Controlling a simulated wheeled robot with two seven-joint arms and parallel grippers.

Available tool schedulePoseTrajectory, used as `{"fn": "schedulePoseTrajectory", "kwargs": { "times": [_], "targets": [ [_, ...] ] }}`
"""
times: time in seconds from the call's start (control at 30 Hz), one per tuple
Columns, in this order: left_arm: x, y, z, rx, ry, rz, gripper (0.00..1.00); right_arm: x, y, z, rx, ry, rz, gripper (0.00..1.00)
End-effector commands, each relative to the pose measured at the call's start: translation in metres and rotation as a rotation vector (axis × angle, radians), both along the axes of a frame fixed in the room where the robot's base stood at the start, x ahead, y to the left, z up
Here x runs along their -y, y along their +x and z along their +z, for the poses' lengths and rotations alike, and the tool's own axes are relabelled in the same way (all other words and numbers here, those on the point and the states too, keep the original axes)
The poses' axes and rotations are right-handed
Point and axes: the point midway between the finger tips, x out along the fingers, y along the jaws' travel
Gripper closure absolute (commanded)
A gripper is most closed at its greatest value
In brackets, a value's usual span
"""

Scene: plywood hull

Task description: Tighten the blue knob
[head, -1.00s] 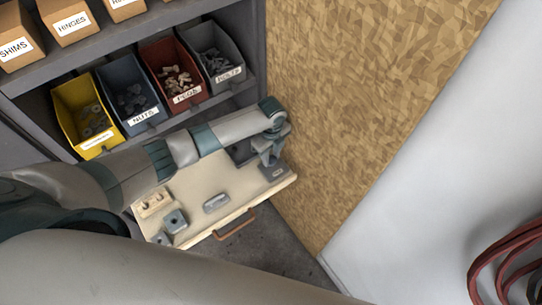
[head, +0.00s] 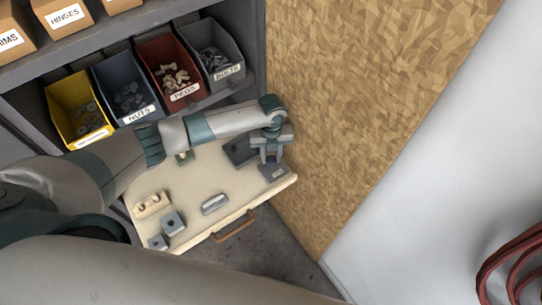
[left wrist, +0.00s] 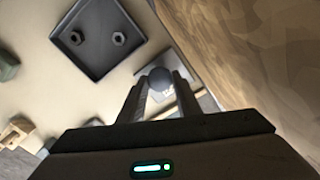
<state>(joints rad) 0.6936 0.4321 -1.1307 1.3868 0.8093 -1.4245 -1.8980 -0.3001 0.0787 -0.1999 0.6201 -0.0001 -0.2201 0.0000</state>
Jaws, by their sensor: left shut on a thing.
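The blue knob (left wrist: 159,79) shows in the left wrist view as a dark blue-grey round top between two fingertips. My left gripper (head: 268,158) is at the far right corner of the pale board (head: 190,226), shut on the knob and pointing down. In the head view the gripper hides the knob. A grey labelled block (head: 272,172) lies at the fingertips; it also shows behind the knob in the left wrist view. My right gripper is not in view.
A dark square tray (left wrist: 97,38) with two nuts lies beside the gripper. A grey handle-like piece (head: 214,204), grey blocks (head: 173,221) and a wooden holed block (head: 152,204) lie on the board. Labelled bins (head: 78,110) stand behind; a plywood wall (head: 345,110) is close on the right.

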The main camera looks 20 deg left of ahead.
Motion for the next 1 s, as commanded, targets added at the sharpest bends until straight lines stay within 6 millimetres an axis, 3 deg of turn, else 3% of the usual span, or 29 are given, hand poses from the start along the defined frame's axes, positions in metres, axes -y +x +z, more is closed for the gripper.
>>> {"fn": "schedulePoseTrajectory", "kwargs": {
  "times": [0.33,0.37,0.43,0.77,1.0],
  "targets": [
    [0.001,0.004,0.004,0.007,-0.004,-0.002,0.92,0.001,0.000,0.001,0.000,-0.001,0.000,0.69],
    [0.001,0.004,0.004,0.007,-0.004,-0.002,0.65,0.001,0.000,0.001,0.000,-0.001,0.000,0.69],
    [0.001,0.003,0.004,0.007,-0.004,-0.002,0.51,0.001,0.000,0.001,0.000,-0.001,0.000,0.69],
    [0.000,0.001,0.002,0.003,-0.001,-0.002,0.51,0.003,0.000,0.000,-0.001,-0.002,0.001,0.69],
    [0.000,0.002,0.013,0.004,-0.001,-0.002,0.51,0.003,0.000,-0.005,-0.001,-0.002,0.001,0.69]
  ]
}}
